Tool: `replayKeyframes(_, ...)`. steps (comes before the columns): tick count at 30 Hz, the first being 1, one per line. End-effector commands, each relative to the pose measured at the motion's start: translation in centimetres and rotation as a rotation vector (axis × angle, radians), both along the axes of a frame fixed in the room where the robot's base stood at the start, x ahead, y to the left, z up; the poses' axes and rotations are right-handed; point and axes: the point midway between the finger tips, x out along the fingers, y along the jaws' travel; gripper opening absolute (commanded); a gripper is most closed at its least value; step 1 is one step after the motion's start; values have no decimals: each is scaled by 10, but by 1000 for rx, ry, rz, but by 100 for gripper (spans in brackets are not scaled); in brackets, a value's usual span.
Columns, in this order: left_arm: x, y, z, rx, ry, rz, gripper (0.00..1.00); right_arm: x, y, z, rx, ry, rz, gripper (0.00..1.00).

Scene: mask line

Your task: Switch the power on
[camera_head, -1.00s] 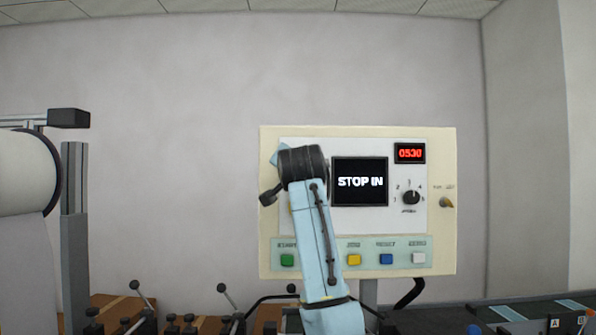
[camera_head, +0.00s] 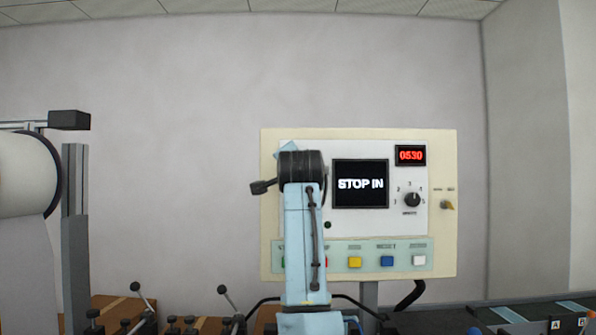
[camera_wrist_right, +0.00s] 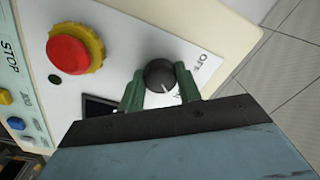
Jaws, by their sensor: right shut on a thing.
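The cream control panel (camera_head: 270,210) stands ahead, its screen (camera_head: 360,184) reading STOP IN. My right arm covers the panel's left part in the head view, where the gripper and power knob are hidden. In the right wrist view a round black knob (camera_wrist_right: 160,74) with a white pointer line sits beside a label reading OFF (camera_wrist_right: 200,63). A second label is mostly hidden by a finger. My right gripper (camera_wrist_right: 158,87) is shut on this knob, with one green finger on each side. My left gripper is not in view.
A red button with yellow collar (camera_wrist_right: 75,48) sits near the knob. A numbered dial (camera_head: 412,199) and a small yellowish selector (camera_head: 447,205) are on the right. Yellow (camera_head: 354,261), blue (camera_head: 387,261) and white (camera_head: 419,260) buttons line the bottom. A paper roll (camera_head: 22,175) stands left.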

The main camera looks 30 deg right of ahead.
Motion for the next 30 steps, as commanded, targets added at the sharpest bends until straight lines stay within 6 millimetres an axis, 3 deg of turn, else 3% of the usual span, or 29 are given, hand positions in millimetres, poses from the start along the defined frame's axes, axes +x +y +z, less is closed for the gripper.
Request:
replayKeyframes(4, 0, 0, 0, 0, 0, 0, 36, -1, 0, 1, 1, -3, 0, 11)
replayKeyframes(5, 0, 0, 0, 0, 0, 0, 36, -1, 0, 1, 1, -3, 0, 35)
replayKeyframes(10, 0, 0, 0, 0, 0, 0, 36, 0, 0, 1, 1, -2, 0, 56)
replayKeyframes(22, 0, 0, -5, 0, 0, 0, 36, -8, 5, -1, 0, -2, 0, 56)
replayKeyframes(30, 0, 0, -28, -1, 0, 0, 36, -54, 34, -5, 2, -7, 4, 56)
